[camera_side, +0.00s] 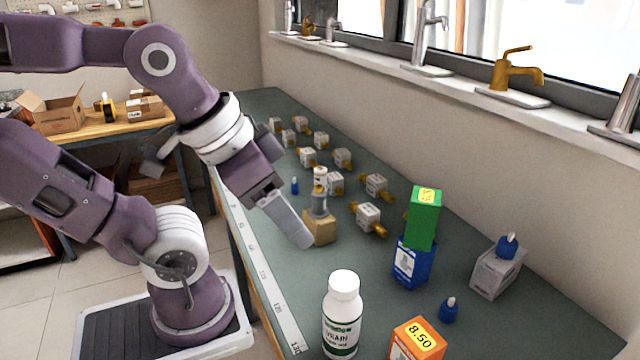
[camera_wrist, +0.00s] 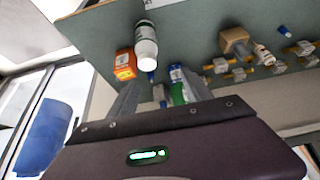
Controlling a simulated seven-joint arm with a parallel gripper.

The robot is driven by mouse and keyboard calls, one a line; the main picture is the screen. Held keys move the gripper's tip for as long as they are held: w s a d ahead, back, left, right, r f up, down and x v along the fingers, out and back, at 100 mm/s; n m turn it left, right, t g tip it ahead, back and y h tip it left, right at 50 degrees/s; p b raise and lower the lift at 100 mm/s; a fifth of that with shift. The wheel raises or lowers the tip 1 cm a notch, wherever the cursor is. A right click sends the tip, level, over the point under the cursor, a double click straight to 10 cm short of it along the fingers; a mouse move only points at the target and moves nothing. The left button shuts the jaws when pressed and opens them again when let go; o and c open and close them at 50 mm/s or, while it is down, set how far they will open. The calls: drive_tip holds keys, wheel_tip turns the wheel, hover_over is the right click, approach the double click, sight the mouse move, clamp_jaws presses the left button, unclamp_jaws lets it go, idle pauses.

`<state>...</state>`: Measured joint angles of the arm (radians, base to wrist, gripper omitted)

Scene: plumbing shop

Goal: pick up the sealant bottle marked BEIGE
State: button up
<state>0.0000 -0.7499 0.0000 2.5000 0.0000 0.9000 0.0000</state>
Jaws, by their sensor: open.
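No BEIGE mark is readable in either view. Small blue bottles stand on the bench: one (camera_side: 449,310) at the front right, one (camera_side: 507,245) on a grey-white box (camera_side: 497,272), and one (camera_side: 295,186) farther back. A white-capped bottle (camera_side: 320,180) shows by a cardboard block (camera_side: 320,228), partly behind my gripper. A larger white bottle (camera_side: 343,315) with a green label reading DRAIN stands at the front. My gripper (camera_side: 290,222) is open and tilted down to the right above the bench. The wrist view shows its fingers (camera_wrist: 160,97) apart, with nothing gripped.
A green box (camera_side: 423,217) stands on a blue box (camera_side: 411,263). An orange box (camera_side: 417,341) tagged 8.50 stands in front. Several small white boxes with brass fittings (camera_side: 368,217) line the bench (camera_side: 540,325). Taps (camera_side: 515,70) stand on the sill. Bench between the front bottles is partly clear.

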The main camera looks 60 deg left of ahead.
wheel_tip(320, 180, up, 6)
drive_tip(key=m+g+y, duration=0.8)
drive_tip(key=m+y, duration=0.5)
drive_tip(key=m, duration=0.3)
hover_over(324, 181)
drive_tip(key=d, duration=0.2)
drive_tip(key=f, duration=2.5)
drive_tip(key=shift+w+f, duration=0.25)
drive_tip(key=x, duration=0.6)
drive_tip(key=shift+s+a+f, duration=0.15)
drive_tip(key=shift+f, duration=0.2)
drive_tip(key=shift+a+f, duration=0.15)
drive_tip(key=shift+a, duration=0.2)
clamp_jaws()
